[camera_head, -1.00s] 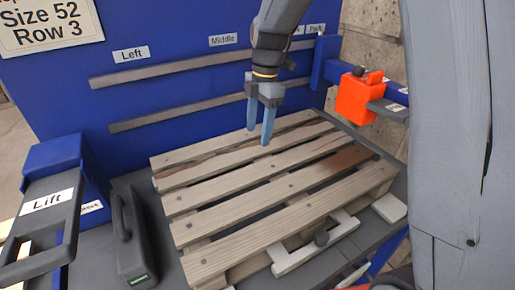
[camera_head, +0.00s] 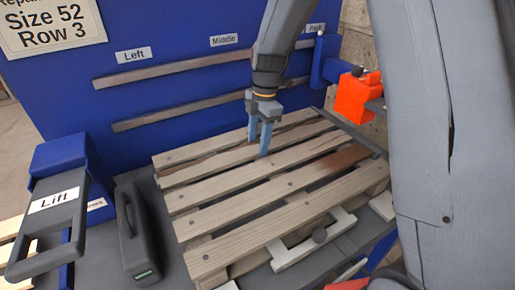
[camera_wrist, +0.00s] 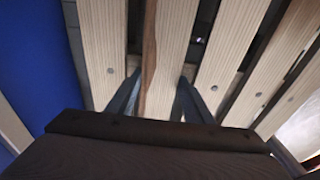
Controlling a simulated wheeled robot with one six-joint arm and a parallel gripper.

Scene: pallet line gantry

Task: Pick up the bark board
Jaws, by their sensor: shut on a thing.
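The bark board (camera_head: 200,168) is the second slat from the back of the wooden pallet, with a dark brown bark strip along one edge. It also shows in the wrist view (camera_wrist: 173,55), the bark on its left edge. My gripper (camera_head: 258,148) is down at this slat, with one blue finger on each side of it. In the wrist view my gripper (camera_wrist: 160,92) is shut on the board across its width. The board still lies level with the other slats. The fingertips are partly hidden in the gaps between slats.
The pallet's front slat (camera_head: 290,222) and others lie parallel. A blue panel with two grey rails (camera_head: 200,70) stands behind. A black case (camera_head: 138,235) and a "Lift" handle (camera_head: 55,215) are at left. An orange block (camera_head: 357,97) is at right.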

